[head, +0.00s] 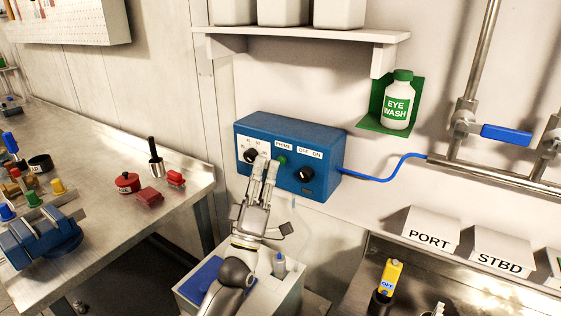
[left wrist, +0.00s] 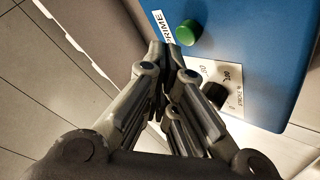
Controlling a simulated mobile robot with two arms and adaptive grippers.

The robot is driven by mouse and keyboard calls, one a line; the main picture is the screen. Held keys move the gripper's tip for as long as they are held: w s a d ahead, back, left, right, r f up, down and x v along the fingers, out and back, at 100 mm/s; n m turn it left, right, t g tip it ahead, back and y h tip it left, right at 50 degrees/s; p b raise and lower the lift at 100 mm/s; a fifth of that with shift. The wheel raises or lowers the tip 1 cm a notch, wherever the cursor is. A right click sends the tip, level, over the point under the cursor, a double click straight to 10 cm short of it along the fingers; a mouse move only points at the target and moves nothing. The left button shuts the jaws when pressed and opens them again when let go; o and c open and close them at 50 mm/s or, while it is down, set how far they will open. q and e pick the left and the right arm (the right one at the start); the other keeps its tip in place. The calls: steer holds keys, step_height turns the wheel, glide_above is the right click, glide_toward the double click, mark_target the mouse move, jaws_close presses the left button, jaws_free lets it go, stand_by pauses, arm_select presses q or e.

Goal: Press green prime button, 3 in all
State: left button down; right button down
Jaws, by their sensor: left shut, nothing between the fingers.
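The blue control box (head: 318,140) is on the wall in the middle of the head view. Its green prime button (head: 283,161) sits under the PRIME label, between two black knobs. In the left wrist view the green button (left wrist: 188,33) shows whole and uncovered on the blue face. My left gripper (head: 266,163) is shut and empty, its fingertips in front of the box just left of the button. In the left wrist view its fingertips (left wrist: 164,50) are beside the button; whether they touch the box face I cannot tell. My right gripper is not in view.
A black knob (head: 304,174) lies right of the button, another (head: 250,155) left. A blue hose (head: 390,174) runs from the box to pipes. A shelf (head: 300,34) hangs above, beside an eye wash bottle (head: 398,105). A cluttered workbench (head: 100,160) stands left.

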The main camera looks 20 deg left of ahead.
arm_select(q)
steer(key=shift+w, duration=0.1)
stand_by(0.5)
steer(key=shift+w, duration=0.1)
steer(key=shift+w, duration=0.25)
steer(key=shift+w+d+b, duration=0.1)
steer(key=shift+w+b, duration=0.2)
steer(key=shift+w, duration=0.1)
stand_by(0.6)
steer(key=shift+s, duration=0.1)
steer(key=shift+s+p, duration=0.35)
steer(key=shift+s, duration=0.4)
steer(key=shift+s+a+p, duration=0.25)
steer(key=shift+s+p, duration=0.1)
steer(key=shift+s, duration=0.9)
steer(key=shift+s+a+p, duration=0.2)
steer(key=shift+s+p, duration=0.15)
steer(key=shift+s, duration=0.9)
